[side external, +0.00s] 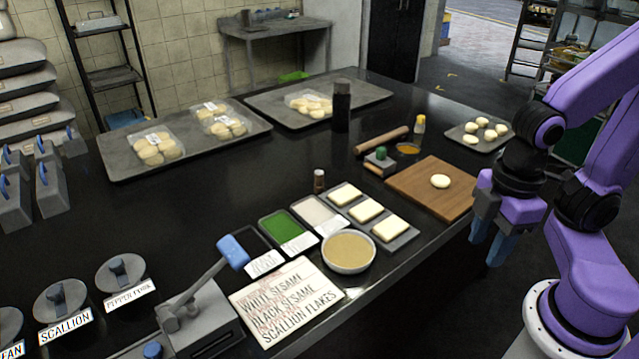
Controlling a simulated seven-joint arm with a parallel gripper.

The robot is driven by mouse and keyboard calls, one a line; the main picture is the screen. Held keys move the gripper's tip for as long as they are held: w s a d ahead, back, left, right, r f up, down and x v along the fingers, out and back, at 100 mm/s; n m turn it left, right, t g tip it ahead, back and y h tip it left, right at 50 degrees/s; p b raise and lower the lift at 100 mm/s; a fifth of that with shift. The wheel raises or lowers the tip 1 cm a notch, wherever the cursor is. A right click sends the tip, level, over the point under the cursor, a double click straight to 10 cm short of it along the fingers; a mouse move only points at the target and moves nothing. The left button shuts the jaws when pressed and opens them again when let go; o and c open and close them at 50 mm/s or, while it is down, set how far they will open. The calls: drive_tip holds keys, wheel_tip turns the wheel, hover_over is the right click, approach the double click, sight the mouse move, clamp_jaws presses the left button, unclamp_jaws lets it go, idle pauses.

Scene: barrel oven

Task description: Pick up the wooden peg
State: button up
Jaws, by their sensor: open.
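A brown wooden rod, the likely wooden peg (381,140), lies on the black counter right of the dark bottle. It looks like a rolling pin and lies at a slant. My gripper (490,240) is at the right, by the counter's front edge and near the cutting board. Its blue fingers point down, apart and empty. The rod is well away from it, behind and to the left across the cutting board.
A wooden cutting board (436,188) with a dough ball (440,181) lies between my gripper and the rod. A dough tray (497,137) is at right.

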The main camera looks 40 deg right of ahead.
drive_tip(key=o, duration=0.4)
